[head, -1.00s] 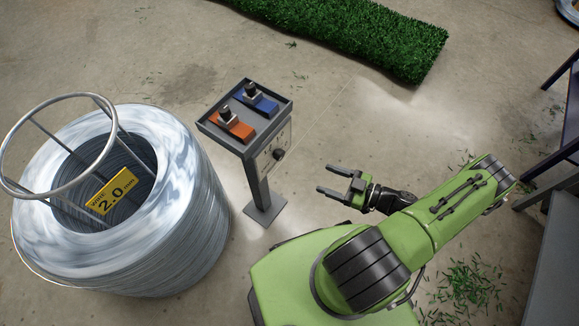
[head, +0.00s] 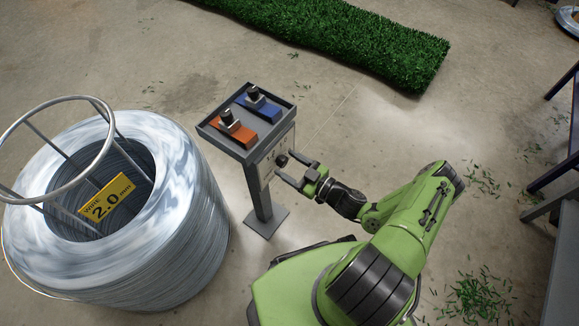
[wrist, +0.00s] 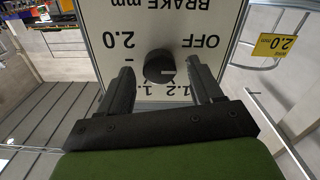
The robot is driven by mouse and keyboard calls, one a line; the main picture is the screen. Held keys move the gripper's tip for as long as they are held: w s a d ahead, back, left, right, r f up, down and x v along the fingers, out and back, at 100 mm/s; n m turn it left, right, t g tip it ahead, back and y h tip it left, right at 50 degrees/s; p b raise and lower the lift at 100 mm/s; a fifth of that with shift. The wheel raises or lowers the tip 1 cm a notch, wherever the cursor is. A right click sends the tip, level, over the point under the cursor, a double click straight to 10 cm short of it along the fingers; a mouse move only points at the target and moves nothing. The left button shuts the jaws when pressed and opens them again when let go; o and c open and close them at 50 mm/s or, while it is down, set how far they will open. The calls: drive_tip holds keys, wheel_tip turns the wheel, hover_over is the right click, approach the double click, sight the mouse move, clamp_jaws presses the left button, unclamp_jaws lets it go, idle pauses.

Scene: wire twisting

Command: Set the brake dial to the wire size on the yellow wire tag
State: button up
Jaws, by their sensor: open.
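The yellow wire tag (head: 106,197) reads "WIRE 2.0 mm" and sits inside the wire coil; it also shows at the right of the wrist view (wrist: 275,46). The brake dial is a black round knob (head: 281,160) on the side panel of the grey stand. In the wrist view the knob (wrist: 158,66) sits on a white panel (wrist: 150,20) with upside-down "BRAKE mm", "OFF", "2.0", "1.2" and a partly hidden label. Its pointer setting is hard to tell. My gripper (head: 289,171) is open, fingers on either side of the knob, with no clear contact.
The stand's top tray (head: 203,129) holds an orange and a blue block with black-topped switches. The large wire coil (head: 180,240) with its ring frame stands at left. A green turf strip (head: 350,40) lies behind.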

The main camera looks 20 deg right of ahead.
drive_tip(key=shift+w+a, duration=0.1)
drive_tip(key=shift+w, duration=0.05)
drive_tip(key=c, duration=1.1)
drive_tip(key=shift+o, duration=0.2)
